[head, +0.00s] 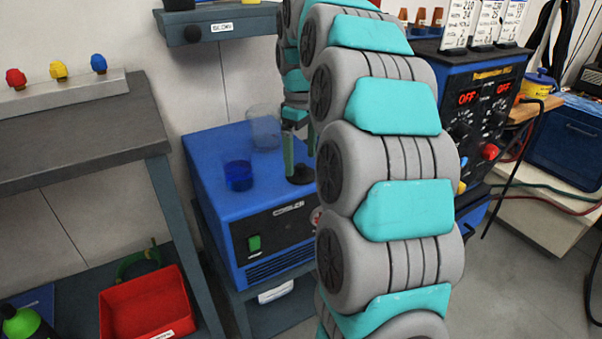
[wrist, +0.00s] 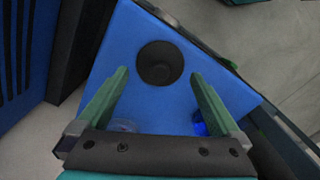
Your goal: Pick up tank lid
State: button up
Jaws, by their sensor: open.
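A black round piece, which I take to be the tank lid (head: 300,176), sits on top of the blue cooler unit (head: 215,150). In the wrist view the lid (wrist: 160,62) looks like a dark disc with a darker centre. My gripper (head: 300,164) is over the cooler top with its green fingers pointing down at the lid. In the wrist view my gripper (wrist: 158,74) is open, its fingertips apart on the two sides of the lid. Nothing is held. Whether the fingertips are level with the lid is unclear.
A blue translucent cup (head: 238,175) and a clear container (head: 265,128) stand on the cooler top near my gripper. A blue welding power unit (head: 485,110) is to the right. A grey bench (head: 80,135) and a red bin (head: 148,305) are to the left.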

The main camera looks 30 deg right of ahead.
aim_at(301, 170)
jog(key=shift+f, duration=1.35)
jog(key=c, duration=1.1)
jog(key=shift+r, duration=0.15)
